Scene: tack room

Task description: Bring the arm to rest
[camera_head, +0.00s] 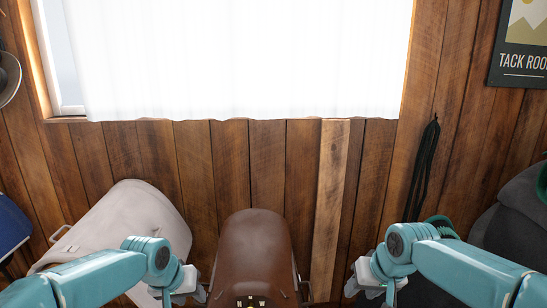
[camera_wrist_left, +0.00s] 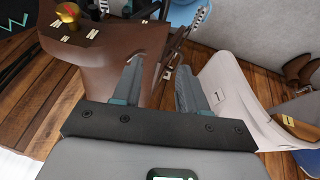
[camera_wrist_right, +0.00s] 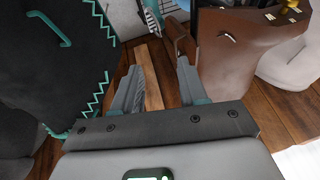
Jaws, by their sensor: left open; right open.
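My left gripper (camera_head: 197,294) is at the lower left of the head view, between a cream padded thing and a brown saddle-like thing. In the left wrist view its two fingers (camera_wrist_left: 163,88) stand apart with nothing between them. My right gripper (camera_head: 372,294) is at the lower right of the head view, to the right of the brown thing. In the right wrist view its fingers (camera_wrist_right: 158,88) are apart and empty, with wood floor behind them. Both arms are teal and reach in from the lower corners.
The brown leather thing (camera_head: 251,252) stands between the grippers. The cream thing (camera_head: 125,218) is at left, under my left arm. A dark padded thing with teal zigzag stitching (camera_wrist_right: 62,65) is near my right gripper. A black strap (camera_head: 424,165) hangs on the plank wall (camera_head: 290,165).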

